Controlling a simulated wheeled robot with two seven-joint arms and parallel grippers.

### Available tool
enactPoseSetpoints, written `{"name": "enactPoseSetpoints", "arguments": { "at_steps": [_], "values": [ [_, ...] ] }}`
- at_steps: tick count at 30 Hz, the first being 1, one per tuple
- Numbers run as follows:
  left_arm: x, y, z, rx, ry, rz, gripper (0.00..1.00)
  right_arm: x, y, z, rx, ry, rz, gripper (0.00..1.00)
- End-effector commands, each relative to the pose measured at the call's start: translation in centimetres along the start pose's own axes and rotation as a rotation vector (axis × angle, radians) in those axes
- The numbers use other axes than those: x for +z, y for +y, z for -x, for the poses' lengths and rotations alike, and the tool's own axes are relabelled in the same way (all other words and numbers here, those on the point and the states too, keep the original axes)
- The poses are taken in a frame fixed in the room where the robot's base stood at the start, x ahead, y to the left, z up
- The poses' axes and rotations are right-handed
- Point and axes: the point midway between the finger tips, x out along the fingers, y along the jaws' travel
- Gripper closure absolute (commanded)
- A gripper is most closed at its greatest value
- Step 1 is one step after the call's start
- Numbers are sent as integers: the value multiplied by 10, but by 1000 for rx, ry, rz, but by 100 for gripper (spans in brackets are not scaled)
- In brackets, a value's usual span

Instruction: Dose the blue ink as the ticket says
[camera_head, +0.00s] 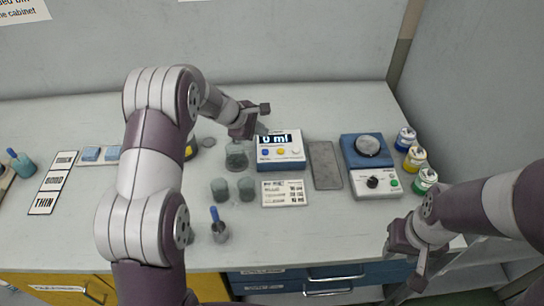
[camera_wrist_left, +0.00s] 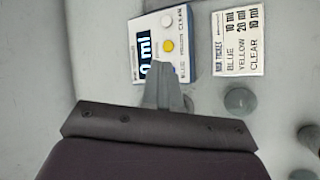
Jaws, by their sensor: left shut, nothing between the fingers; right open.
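The dosing unit (camera_head: 281,163) is a white and blue box with blue (camera_head: 265,152), yellow (camera_head: 281,152) and white (camera_head: 296,152) buttons. Its display (camera_head: 274,140) reads 0 ml. My left gripper (camera_head: 262,127) is shut and empty above the unit's back left corner. In the wrist view its fingertips (camera_wrist_left: 162,70) hide the blue button. My right gripper (camera_head: 412,262) is open and empty near the front edge.
A dark cup (camera_head: 237,157) stands left of the unit, with more cups (camera_head: 246,188) in front.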

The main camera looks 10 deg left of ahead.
Motion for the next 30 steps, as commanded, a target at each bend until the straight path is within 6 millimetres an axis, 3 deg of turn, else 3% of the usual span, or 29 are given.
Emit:
{"name": "enactPoseSetpoints", "arguments": {
  "at_steps": [3, 9, 20, 30],
  "values": [
    [-15, 22, -14, 79, -28, 134, 100, 0, 0, -1, 0, 0, 0, 57],
    [-22, 34, -18, 122, -48, 206, 100, 0, 0, -2, 0, 0, 0, 57],
    [-22, 32, -21, 120, -47, 202, 100, 0, 0, -4, 0, 0, 0, 57],
    [-36, 12, -50, 119, -46, 201, 100, 4, 0, -32, 0, 0, 0, 57]
  ]
}}
